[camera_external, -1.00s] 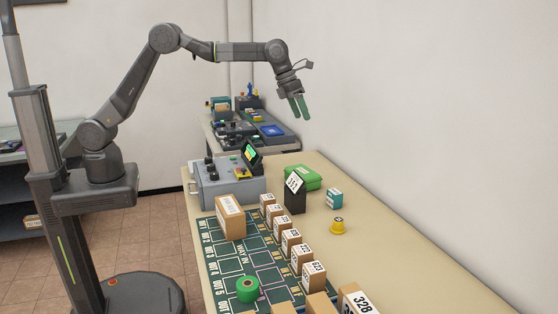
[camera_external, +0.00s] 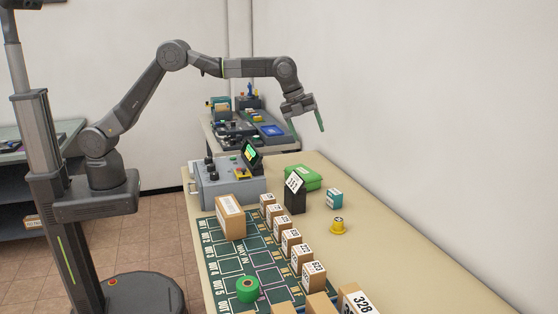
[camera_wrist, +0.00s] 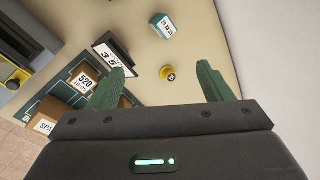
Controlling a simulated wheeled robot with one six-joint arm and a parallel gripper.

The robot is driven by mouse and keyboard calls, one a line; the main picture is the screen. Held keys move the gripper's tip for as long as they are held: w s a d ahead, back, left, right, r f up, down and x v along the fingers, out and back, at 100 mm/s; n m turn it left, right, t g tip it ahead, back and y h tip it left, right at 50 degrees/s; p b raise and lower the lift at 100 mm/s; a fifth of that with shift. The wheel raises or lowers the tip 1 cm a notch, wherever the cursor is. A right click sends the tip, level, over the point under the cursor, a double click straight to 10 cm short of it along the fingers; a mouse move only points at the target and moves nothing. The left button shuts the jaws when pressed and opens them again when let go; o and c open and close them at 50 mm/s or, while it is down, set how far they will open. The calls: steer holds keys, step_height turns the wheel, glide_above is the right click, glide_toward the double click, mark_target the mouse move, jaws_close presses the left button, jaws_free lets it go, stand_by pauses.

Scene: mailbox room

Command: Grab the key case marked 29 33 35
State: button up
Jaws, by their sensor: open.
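The key case is most likely the small teal box (camera_external: 334,198) with a white printed label, standing on the beige table right of the black sign. It also shows in the wrist view (camera_wrist: 163,26), near the top, with small digits on its label that I cannot read surely. My gripper (camera_external: 306,122) is open and empty, high above the table and above the green case. In the wrist view its two green fingers (camera_wrist: 162,80) are spread apart, with the teal box beyond them, not between them.
A yellow round knob-like object (camera_external: 338,226) stands in front of the teal box. A black sign block (camera_external: 295,192) and a green case (camera_external: 301,177) are to its left. Several numbered cardboard boxes (camera_external: 291,242) line the green mat (camera_external: 213,264). The wall borders the table's right side.

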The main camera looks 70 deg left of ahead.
step_height(320, 180, down, 2)
steer(key=n, duration=0.4)
steer(key=n+y+b, duration=0.2)
steer(key=n+b, duration=0.3)
steer(key=n, duration=1.5)
glide_toward(328, 180)
steer(key=shift+n, duration=0.3)
steer(key=shift+p+x, duration=1.85)
steer(key=shift+x, duration=2.85)
steer(key=shift+s, duration=0.1)
steer(key=shift+t, duration=0.3)
steer(key=c, duration=1.1)
